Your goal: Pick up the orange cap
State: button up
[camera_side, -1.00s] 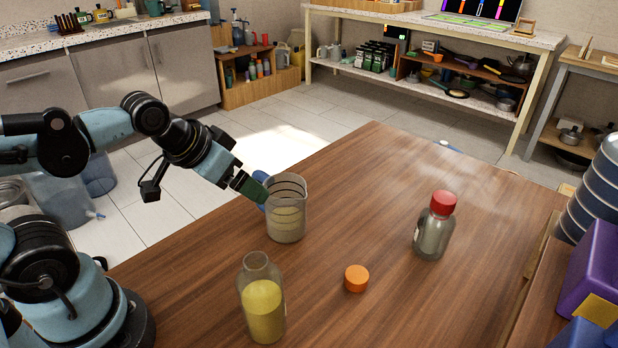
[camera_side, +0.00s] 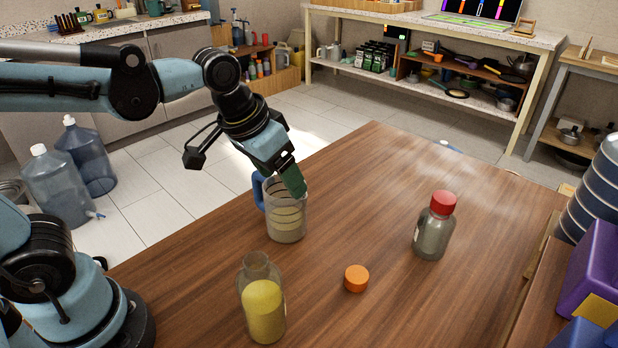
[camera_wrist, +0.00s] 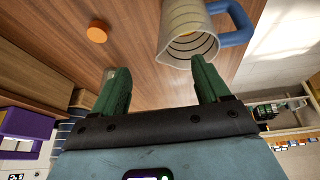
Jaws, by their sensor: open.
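The orange cap (camera_side: 356,278) lies on the wooden table, between the bottle of yellow liquid and the red-capped bottle. In the wrist view the cap (camera_wrist: 97,31) is at the upper left, beyond my left fingertip and apart from it. My gripper (camera_side: 293,182) is in the air over the rim of the clear measuring jug (camera_side: 286,222). In the wrist view my gripper (camera_wrist: 160,75) has its two green fingers spread with nothing held between them. The jug (camera_wrist: 181,25) with its blue handle shows near the right finger; I cannot tell whether they touch.
An open bottle of yellow liquid (camera_side: 262,305) stands at the front, left of the cap. A grey bottle with a red lid (camera_side: 433,228) stands to the right. The table (camera_side: 410,310) is bare around the cap. Purple and blue boxes (camera_side: 594,270) are at the right edge.

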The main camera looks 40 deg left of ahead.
jog(key=w+d+g, duration=0.2)
jog(key=w+d, duration=0.1)
jog(key=d, duration=0.4)
jog(key=m+g, duration=0.1)
jog(key=g, duration=0.2)
send_over(358, 273)
notch_tip(358, 273, down, 4)
jog(key=shift+y, duration=0.4)
jog(key=f, duration=0.6)
jog(key=shift+w+f, duration=0.1)
jog(key=shift+w, duration=0.15)
jog(key=shift+s+f, duration=0.15)
jog(key=shift+f, duration=1.15)
jog(key=shift+s+f, duration=0.1)
jog(key=shift+f, duration=1.2)
jog(key=c, duration=1.1)
